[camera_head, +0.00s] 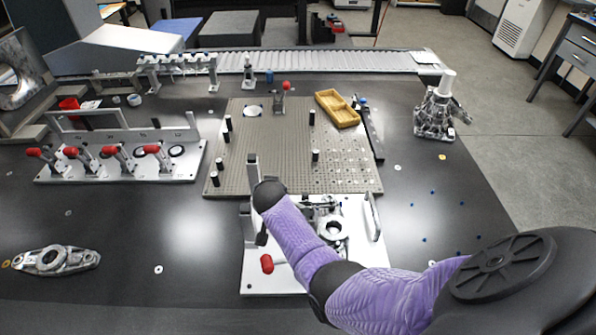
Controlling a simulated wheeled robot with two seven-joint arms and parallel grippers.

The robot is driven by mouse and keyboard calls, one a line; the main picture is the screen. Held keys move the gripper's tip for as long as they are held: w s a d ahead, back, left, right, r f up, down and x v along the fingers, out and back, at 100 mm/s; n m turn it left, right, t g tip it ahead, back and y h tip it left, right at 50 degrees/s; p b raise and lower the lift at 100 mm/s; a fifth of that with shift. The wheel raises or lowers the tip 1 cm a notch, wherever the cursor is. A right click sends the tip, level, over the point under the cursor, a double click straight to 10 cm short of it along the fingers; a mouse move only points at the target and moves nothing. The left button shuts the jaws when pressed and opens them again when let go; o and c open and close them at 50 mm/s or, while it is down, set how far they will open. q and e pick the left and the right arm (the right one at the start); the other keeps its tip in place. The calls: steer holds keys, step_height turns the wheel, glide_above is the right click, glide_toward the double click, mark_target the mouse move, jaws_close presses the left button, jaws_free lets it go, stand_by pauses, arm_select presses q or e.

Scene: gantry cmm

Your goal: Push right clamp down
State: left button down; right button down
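A pale fixture plate (262,284) lies at the front middle, with a metal part with a round hole (333,229) on it. One red clamp handle (267,263) lies low at the plate's left side. A second clamp on the plate's right is not clear; my purple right arm covers much of the plate. The arm comes in from the right and its black end is over the plate's left half, close to a grey upright (253,171). My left gripper is out of view.
A perforated base plate (240,165) with black posts lies behind the fixture. A rack with several red-handled clamps (120,171) stands at left. A metal casting (50,260) lies front left, another part (436,112) stands right.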

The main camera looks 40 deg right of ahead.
steer(key=shift+w+a+f+b, duration=0.1)
steer(key=shift+a+f+b, duration=0.1)
steer(key=shift+f+b, duration=0.2)
steer(key=shift+w, duration=0.1)
stand_by(0.3)
